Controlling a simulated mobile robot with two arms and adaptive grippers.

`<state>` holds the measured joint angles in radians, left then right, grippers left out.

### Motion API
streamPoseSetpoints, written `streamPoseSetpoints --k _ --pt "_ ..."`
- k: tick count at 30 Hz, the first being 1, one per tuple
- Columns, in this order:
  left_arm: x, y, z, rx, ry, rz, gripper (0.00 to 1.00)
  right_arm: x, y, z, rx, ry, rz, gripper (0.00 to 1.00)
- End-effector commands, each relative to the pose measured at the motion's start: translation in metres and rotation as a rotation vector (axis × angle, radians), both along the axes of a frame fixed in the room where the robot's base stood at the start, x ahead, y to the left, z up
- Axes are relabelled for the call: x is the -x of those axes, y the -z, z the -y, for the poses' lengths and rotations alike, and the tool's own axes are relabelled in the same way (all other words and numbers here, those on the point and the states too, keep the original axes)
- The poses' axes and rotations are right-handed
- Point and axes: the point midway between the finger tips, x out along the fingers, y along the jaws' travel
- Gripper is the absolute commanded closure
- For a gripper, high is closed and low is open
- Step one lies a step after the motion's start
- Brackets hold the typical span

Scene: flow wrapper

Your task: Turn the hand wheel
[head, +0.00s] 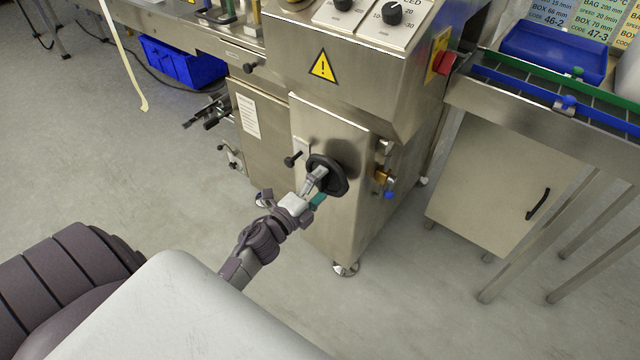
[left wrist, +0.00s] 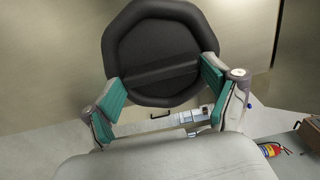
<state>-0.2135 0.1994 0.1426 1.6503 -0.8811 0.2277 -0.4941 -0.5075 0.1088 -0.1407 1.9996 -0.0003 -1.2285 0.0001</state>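The hand wheel (head: 336,178) is a black, faceted disc on the front panel of the steel machine. In the left wrist view the hand wheel (left wrist: 155,40) fills the upper middle, with a straight bar across its recessed face. My left gripper (head: 317,182) is right at the wheel, partly covering it in the head view. In the left wrist view the left gripper (left wrist: 162,73) has its two teal-padded fingers wide apart, with the tips over opposite sides of the wheel. Whether the pads touch it I cannot tell. My right gripper is out of view.
A small black knob (head: 293,159) sits left of the wheel. A brass and blue fitting (head: 385,182) is on the machine's right side. A red button (head: 444,63) is above right. A conveyor (head: 560,105) runs at the right. The floor in front is clear.

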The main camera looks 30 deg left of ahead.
Motion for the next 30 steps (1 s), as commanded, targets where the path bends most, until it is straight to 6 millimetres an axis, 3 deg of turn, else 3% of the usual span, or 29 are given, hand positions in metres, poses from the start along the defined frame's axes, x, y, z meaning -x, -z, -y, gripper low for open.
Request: streamPoseSetpoints --k 14,30 --pt "0.006 0.0 -0.001 0.001 -0.001 0.0 0.0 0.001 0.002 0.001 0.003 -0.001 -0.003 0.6" --pt "0.105 0.0 -0.008 0.001 -0.001 -0.001 0.0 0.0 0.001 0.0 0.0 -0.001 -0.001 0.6"
